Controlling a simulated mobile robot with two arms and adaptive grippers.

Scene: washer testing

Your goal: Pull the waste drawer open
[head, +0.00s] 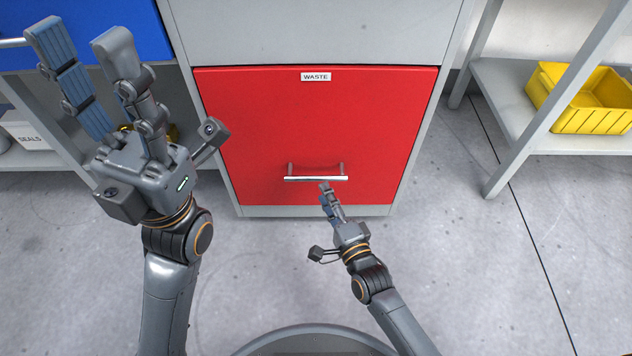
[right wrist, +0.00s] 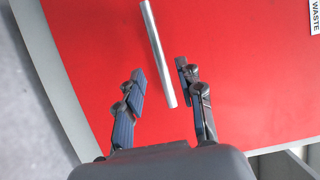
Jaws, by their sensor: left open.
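The red waste drawer (head: 300,120), labelled WASTE (head: 315,77), is shut in its grey cabinet in the head view. Its silver bar handle (head: 316,178) is low on the front and also shows in the right wrist view (right wrist: 156,45). My right gripper (head: 325,188) is at the handle, just below it in the head view. In the right wrist view its fingers (right wrist: 160,76) are apart, with the bar's end seen between the tips and no clear contact. My left gripper (head: 78,38) is raised at the left, open and empty, away from the drawer.
A blue drawer front (head: 110,25) is at the upper left, behind my left gripper. A box labelled SEALS (head: 25,132) sits on a shelf below it. A yellow bin (head: 590,112) is on the right shelf. The floor before the drawer is clear.

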